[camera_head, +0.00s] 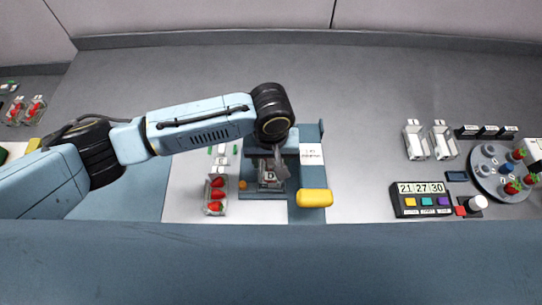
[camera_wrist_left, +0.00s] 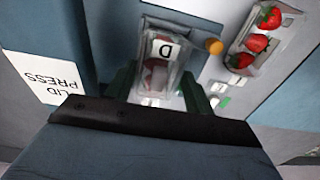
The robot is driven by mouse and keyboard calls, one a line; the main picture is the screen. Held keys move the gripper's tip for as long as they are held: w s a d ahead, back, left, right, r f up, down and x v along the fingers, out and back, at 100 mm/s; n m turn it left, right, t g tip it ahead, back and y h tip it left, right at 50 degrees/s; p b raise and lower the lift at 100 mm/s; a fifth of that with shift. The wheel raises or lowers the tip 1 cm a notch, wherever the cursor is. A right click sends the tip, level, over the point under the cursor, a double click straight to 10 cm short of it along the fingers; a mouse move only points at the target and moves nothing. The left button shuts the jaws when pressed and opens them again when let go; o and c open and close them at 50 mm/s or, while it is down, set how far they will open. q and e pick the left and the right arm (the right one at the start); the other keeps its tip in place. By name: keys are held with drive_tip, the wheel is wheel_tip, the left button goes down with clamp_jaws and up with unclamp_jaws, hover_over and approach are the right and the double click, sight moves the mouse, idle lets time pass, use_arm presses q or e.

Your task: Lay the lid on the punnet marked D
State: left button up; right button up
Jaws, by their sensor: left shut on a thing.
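The punnet marked D (camera_wrist_left: 163,50) stands in the bed of the lid press, with its white D label showing in the left wrist view. In the head view the punnet (camera_head: 269,178) is small and partly covered by my gripper. My left gripper (camera_head: 278,165) points down over it. In the left wrist view its dark green fingers (camera_wrist_left: 157,92) stand on both sides of the clear lid (camera_wrist_left: 150,80), and they are shut on it. The lid is see-through, so I cannot tell whether it touches the punnet's rim. My right gripper is in neither view.
The press has a yellow handle (camera_head: 314,198) at right and a "LID PRESS" sign (camera_head: 312,153). An orange knob (camera_head: 242,184) is at its left. A punnet of strawberries (camera_head: 216,206) stands left of it. A counter box (camera_head: 422,199) and a round turntable (camera_head: 496,172) are farther right.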

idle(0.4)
use_arm(q)
drive_tip(key=o, duration=1)
drive_tip(key=shift+o, duration=0.2)
wheel_tip(320, 180, up, 5)
drive_tip(key=p, duration=0.6)
drive_tip(key=shift+f, duration=0.15)
drive_tip(key=shift+r+p, duration=0.8)
drive_tip(key=shift+r, duration=0.35)
